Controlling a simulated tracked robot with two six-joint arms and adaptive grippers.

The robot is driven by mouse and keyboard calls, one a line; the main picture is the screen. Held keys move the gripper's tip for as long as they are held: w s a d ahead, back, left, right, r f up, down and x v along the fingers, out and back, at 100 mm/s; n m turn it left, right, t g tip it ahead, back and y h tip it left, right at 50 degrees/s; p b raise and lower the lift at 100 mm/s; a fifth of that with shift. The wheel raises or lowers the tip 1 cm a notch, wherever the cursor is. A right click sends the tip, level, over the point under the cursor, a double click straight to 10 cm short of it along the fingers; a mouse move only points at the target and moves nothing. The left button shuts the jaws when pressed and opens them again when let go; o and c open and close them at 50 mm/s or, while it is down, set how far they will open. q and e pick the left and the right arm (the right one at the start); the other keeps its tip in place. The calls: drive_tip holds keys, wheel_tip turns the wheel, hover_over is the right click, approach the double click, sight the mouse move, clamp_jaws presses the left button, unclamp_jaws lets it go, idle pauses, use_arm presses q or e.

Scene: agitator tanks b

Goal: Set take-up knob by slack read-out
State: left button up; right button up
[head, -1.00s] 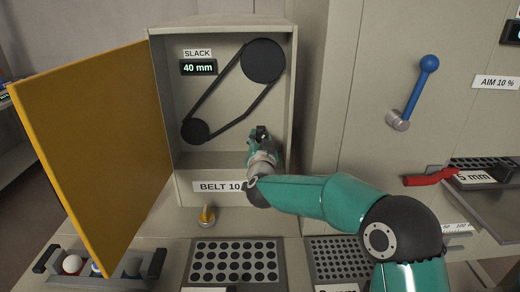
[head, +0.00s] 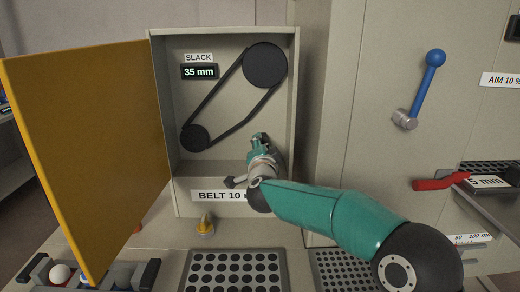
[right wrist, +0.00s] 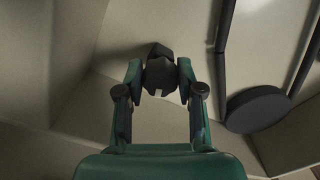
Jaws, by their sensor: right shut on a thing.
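The slack read-out (head: 199,72) shows 35 mm under a SLACK label inside the open belt box. A black belt (head: 214,92) runs around a large pulley (head: 265,65) and a small pulley (head: 195,138); its lower run is bent. My right gripper (head: 259,142) reaches into the lower right of the box. In the right wrist view its fingers are shut on a dark knob (right wrist: 160,73). In the head view the gripper hides the knob. My left gripper is not in view.
The yellow door (head: 95,150) stands open at the left. A label reading BELT 10 (head: 218,196), partly covered by my arm, is on the box front. Perforated trays (head: 236,252) lie below. A blue lever (head: 428,80) and a red handle (head: 437,183) are at the right.

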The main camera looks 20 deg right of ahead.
drive_tip(key=shift+f, duration=0.1)
drive_tip(key=o, duration=1.2)
drive_tip(key=shift+d, duration=0.1)
drive_tip(key=shift+c, duration=0.2)
drive_tip(key=v, duration=1.2)
